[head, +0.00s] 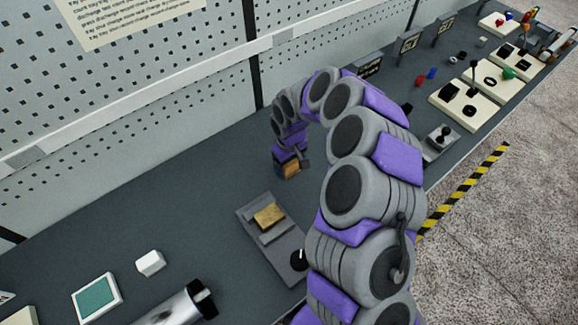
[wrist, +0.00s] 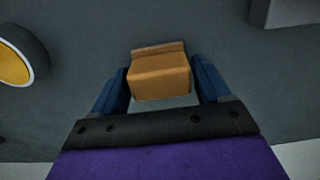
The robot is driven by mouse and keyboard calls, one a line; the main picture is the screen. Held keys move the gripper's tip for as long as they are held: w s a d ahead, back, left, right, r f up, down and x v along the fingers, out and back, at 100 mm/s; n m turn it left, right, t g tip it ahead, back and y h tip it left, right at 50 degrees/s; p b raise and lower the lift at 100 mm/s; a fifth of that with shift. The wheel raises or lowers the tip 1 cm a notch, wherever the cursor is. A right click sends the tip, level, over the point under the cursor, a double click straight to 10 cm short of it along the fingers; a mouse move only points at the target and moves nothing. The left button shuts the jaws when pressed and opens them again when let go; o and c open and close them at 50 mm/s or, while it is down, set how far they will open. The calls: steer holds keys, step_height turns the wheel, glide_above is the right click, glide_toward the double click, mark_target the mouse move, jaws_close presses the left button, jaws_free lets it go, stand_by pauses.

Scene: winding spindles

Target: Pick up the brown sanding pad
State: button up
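The brown sanding pad (wrist: 160,78) is a small orange-brown block with a raised back edge. In the wrist view it fills the gap between the two blue fingers of my gripper (wrist: 160,85), with a fingertip against each side. In the head view the pad (head: 291,170) shows at the end of my purple and grey arm, at the gripper (head: 293,160), over the dark bench. My gripper is shut on it. I cannot tell whether the pad is clear of the bench top, and its underside is hidden.
A grey fixture (head: 284,258) with a yellowish block (head: 269,215) stands nearer on the dark bench (head: 190,225). A white block (head: 150,263), a green-faced panel (head: 96,297) and a metal cylinder (head: 180,309) lie left. A perforated wall runs behind. Bench left of my gripper is clear.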

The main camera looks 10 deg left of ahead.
steer(key=c, duration=0.7)
step_height(320, 180, up, 10)
steer(key=shift+r+p, duration=0.1)
steer(key=shift+p, duration=0.9)
steer(key=o, duration=0.5)
steer(key=c, duration=0.4)
